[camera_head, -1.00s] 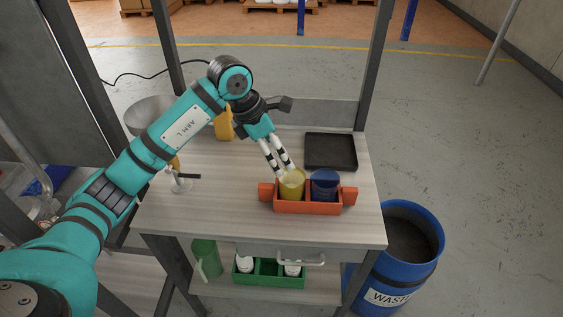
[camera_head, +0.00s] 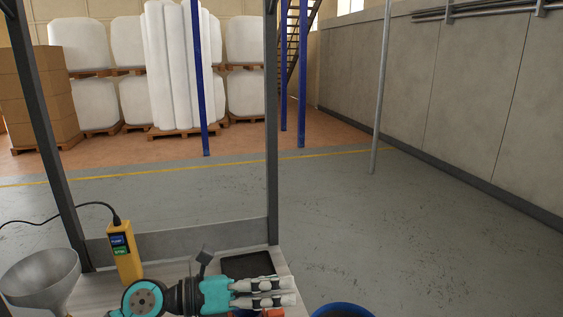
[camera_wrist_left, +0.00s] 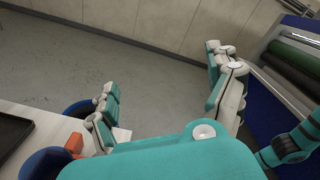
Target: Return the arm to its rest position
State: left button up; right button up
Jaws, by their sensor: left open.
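My left gripper (camera_head: 291,291) is at the bottom of the head view, its fingers pointing right above the table's right edge. It is open with a gap between the fingers and nothing between them. In the left wrist view its two fingers (camera_wrist_left: 162,72) are spread wide with grey floor showing between them. Most of my left arm is below the head view. An orange-red holder shows only in part below the gripper (camera_head: 272,313) and at the lower left of the wrist view (camera_wrist_left: 75,143), with a blue cup (camera_wrist_left: 42,165) there. My right gripper is not in view.
A black tray (camera_head: 246,264) lies on the table behind the gripper. A yellow control box (camera_head: 125,255) and a grey funnel (camera_head: 40,278) stand left. A blue barrel's rim (camera_head: 342,309) shows right of the table. Dark frame posts (camera_head: 271,130) rise at the table's back.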

pick_arm(q)
jog(key=w+a+r+n+t+y, duration=0.25)
jog(key=a+n+t+y, duration=0.8)
jog(key=n+t, duration=1.05)
jog(key=s+a+f+n+g+y, duration=0.2)
jog(key=a+f+n+g+y, duration=0.25)
jog(key=f+n, duration=0.3)
jog(key=s+a+f+n+g+y, duration=0.3)
jog(key=a+f+n+g, duration=0.35)
jog(key=n, duration=0.25)
jog(key=s+d+f+n+g+h, duration=0.1)
jog(key=s+f+n+g, duration=0.1)
jog(key=s+f+g, duration=0.6)
jog(key=s+d+f+n+g+h, duration=0.1)
jog(key=s+d+f+n+g, duration=0.15)
jog(key=s+f, duration=0.9)
jog(key=s+f+g, duration=0.1)
jog(key=s+f, duration=0.1)
jog(key=f, duration=1)
jog(key=s+f+g, duration=0.1)
jog(key=s+f, duration=0.1)
jog(key=f, duration=1.1)
jog(key=s+a+f+g, duration=0.1)
jog(key=s+a+f, duration=0.2)
jog(key=s+f, duration=1.1)
jog(key=shift+s+a+m+y, duration=0.3)
jog(key=shift+s, duration=0.4)
